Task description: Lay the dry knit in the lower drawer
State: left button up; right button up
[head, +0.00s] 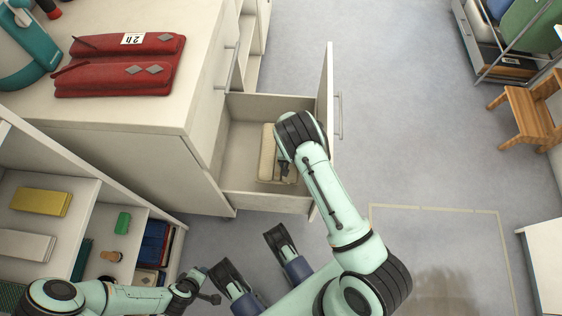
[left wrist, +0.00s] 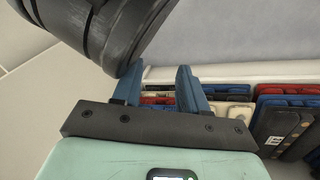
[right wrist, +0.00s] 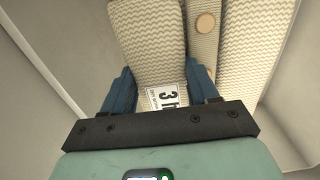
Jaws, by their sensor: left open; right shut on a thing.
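The cream knit (head: 267,150) is folded, inside the open drawer (head: 262,200) below the counter. In the right wrist view the knit (right wrist: 150,35) shows a ribbed weave, a button and a white "3 h" label, with pale drawer walls around it. My right gripper (right wrist: 162,80) is shut on the knit's near edge; in the head view the right gripper (head: 284,170) reaches down into the drawer. I cannot tell whether the knit bears fully on the drawer floor. My left gripper (left wrist: 158,85) is open and empty, near the low shelf at the left.
A red folded knit (head: 120,70) labelled "2 h" lies on the counter (head: 150,115), beside a teal object (head: 30,50). The open shelf unit (head: 85,215) at left holds yellow, white, green and blue items. A wooden stool (head: 530,115) stands at right; the middle floor is clear.

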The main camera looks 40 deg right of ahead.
notch_tip(320, 180, down, 12)
jog(key=b, duration=0.3)
pick_arm(q)
jog(key=s+a+f+g+b, duration=0.1)
jog(key=s+f+g+b, duration=0.1)
jog(key=s+f+g, duration=0.2)
jog(key=shift+s+a+f+n, duration=0.3)
jog(key=shift+s+f, duration=1.35)
jog(key=shift+s, duration=1.75)
pick_arm(e)
jog(key=shift+f, duration=2.25)
pick_arm(q)
jog(key=shift+d, duration=0.1)
pick_arm(e)
jog(key=o, duration=1.6)
jog(key=shift+c, duration=0.2)
pick_arm(q)
jog(key=w+d+r+t+p, duration=0.1)
jog(key=w+r+p, duration=0.3)
jog(key=w, duration=0.4)
jog(key=shift+r+t, duration=0.4)
jog(key=shift+t, duration=0.5)
pick_arm(e)
notch_tip(320, 180, up, 12)
jog(key=shift+r, duration=0.1)
